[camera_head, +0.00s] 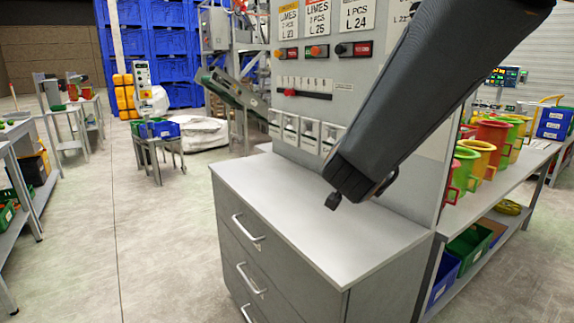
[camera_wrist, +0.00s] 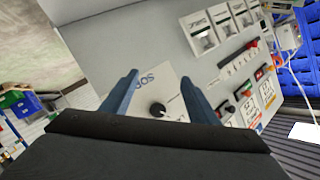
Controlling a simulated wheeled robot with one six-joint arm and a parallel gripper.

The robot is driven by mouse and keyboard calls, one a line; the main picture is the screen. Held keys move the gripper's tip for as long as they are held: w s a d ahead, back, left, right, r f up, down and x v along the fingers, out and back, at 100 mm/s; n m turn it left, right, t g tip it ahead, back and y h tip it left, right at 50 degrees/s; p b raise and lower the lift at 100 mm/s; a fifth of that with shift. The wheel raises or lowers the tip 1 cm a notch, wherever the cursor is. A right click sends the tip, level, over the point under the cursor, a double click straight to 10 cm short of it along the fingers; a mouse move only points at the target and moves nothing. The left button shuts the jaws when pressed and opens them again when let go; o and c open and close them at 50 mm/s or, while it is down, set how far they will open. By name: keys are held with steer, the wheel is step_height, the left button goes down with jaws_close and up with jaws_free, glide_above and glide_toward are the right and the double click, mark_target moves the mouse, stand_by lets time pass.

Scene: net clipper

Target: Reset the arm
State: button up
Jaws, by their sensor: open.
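My gripper (camera_wrist: 159,78) shows in the wrist view with its two blue fingers apart and nothing between the tips. Past the fingers is a grey panel, tilted in this view, with a round black knob (camera_wrist: 157,109) on a white label. I cannot tell the distance to the panel. In the head view my dark arm reaches down from the top right, in front of the grey panel (camera_head: 310,108) and above the cabinet top (camera_head: 270,200). The gripper's fingers cannot be made out clearly there.
The grey drawer cabinet (camera_head: 262,262) stands under the panel, its top bare. A shelf table (camera_head: 500,195) with coloured mugs (camera_head: 467,165) and bins is at right. Blue crates (camera_head: 165,45) stack at the back. The floor (camera_head: 130,230) at left centre is clear.

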steer(key=s+a+f+n+g+y, duration=0.1)
steer(key=s+f+n+g+y, duration=0.1)
steer(key=f, duration=0.2)
steer(key=s+a+f+n+g+y, duration=0.1)
steer(key=s+a+f+n+y, duration=0.1)
steer(key=f, duration=0.3)
steer(key=s+a+f+n+g+y, duration=0.2)
steer(key=s+f+n, duration=0.1)
steer(key=f, duration=0.2)
steer(key=shift+s+f+g, duration=0.15)
steer(key=shift+s+g, duration=0.15)
steer(key=s+d+f+n+g, duration=0.2)
steer(key=s+f+g, duration=0.2)
steer(key=s, duration=0.5)
steer(key=s+d+f+n+g, duration=0.3)
steer(key=s+g, duration=0.1)
steer(key=s, duration=0.6)
steer(key=shift+f, duration=0.4)
